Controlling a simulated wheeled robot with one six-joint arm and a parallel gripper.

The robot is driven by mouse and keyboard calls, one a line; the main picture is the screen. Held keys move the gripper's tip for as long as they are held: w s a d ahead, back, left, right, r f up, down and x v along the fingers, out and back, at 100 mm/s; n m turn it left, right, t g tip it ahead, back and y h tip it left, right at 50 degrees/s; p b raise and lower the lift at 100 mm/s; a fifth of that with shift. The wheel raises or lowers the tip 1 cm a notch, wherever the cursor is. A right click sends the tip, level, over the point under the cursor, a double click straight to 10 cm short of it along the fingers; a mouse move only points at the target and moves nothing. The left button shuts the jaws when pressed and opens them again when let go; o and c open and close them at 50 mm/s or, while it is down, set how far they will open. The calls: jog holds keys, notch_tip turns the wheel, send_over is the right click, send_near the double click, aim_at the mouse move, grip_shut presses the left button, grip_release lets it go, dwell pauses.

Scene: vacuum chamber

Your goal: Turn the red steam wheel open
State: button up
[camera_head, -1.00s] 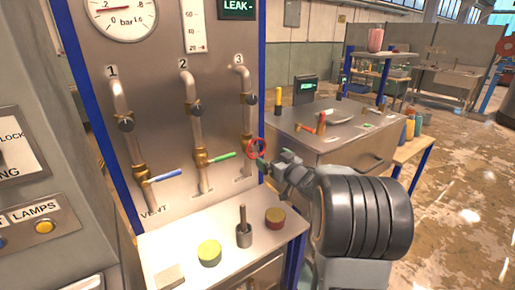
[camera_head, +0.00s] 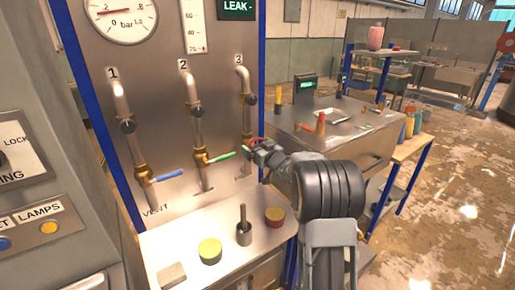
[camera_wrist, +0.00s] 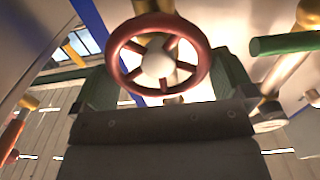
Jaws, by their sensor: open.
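The red steam wheel (camera_wrist: 157,64) fills the upper middle of the wrist view, with a red rim, red spokes and a pale hub. It sits on pipe 3 of the upright panel. In the head view only a bit of the red wheel (camera_head: 261,139) shows; my gripper hides the rest. My gripper (camera_head: 260,148) is open right at the wheel. In the wrist view its two dark jaws stand left and right of the wheel, which lies between or just beyond them. I cannot tell whether they touch the rim.
A green lever (camera_head: 221,157) on pipe 2 is close left of my gripper; it also shows in the wrist view (camera_wrist: 284,43). A blue lever (camera_head: 169,175) is on pipe 1. Below, a ledge (camera_head: 180,249) holds a yellow-topped knob, a red-brown knob and a grey post.

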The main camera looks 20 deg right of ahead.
jog(key=c, duration=0.5)
jog(key=shift+f+b, duration=0.1)
jog(key=shift+b, duration=0.3)
jog(key=shift+f+n+b, duration=0.3)
jog(key=shift+n+b, duration=4.05)
jog(key=shift+n, duration=1.6)
jog(key=shift+f+n+b, duration=0.35)
jog(key=shift+n+b, duration=3.95)
jog(key=shift+n, duration=1.7)
jog(key=shift+f+n+b, duration=0.3)
jog(key=shift+n+b, duration=4.05)
jog(key=shift+n, duration=1.6)
